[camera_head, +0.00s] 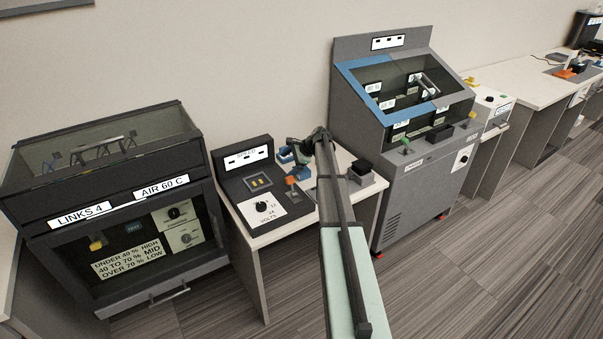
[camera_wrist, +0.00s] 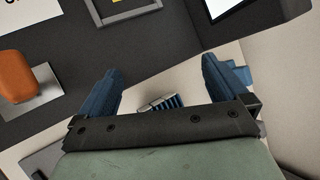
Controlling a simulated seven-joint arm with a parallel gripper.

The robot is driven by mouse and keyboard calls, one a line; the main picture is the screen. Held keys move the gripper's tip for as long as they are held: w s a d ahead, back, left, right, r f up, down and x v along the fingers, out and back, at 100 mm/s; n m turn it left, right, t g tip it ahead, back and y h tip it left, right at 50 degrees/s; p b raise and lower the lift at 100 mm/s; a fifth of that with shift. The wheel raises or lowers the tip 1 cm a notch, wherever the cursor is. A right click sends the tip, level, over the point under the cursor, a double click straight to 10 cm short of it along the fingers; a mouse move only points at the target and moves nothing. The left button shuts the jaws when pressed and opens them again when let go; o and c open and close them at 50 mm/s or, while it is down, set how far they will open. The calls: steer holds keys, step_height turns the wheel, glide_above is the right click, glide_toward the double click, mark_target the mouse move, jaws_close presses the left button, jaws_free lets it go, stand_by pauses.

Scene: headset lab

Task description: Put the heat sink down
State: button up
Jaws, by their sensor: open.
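My gripper (camera_wrist: 161,72) has two blue fingers, spread wide apart in the wrist view. In the head view the gripper (camera_head: 286,154) is over the bench beside the dark voltage unit. A small finned metal piece, which looks like the heat sink (camera_wrist: 160,102), shows between the fingers with a gap on both sides. It appears to lie on the pale surface, though its height is hard to tell. The dark gripper bar hides its near part. I cannot make out the heat sink in the head view, where my arm covers part of the bench.
An orange knob (camera_wrist: 16,76) on a metal plate is left of the fingers; the orange knob (camera_head: 290,181) also shows in the head view. The voltage unit (camera_head: 240,158) stands left, a dark open box (camera_head: 361,168) right. Larger cabinets (camera_head: 88,165) flank the bench.

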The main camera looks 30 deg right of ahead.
steer(key=g, duration=0.1)
step_height(320, 180, up, 8)
steer(key=n+g+h, duration=0.2)
steer(key=g+h, duration=0.3)
steer(key=h, duration=0.1)
glide_above(305, 174)
steer(key=w, duration=0.4)
steer(key=f, duration=1.4)
steer(key=shift+s+d, duration=0.2)
steer(key=c, duration=1.1)
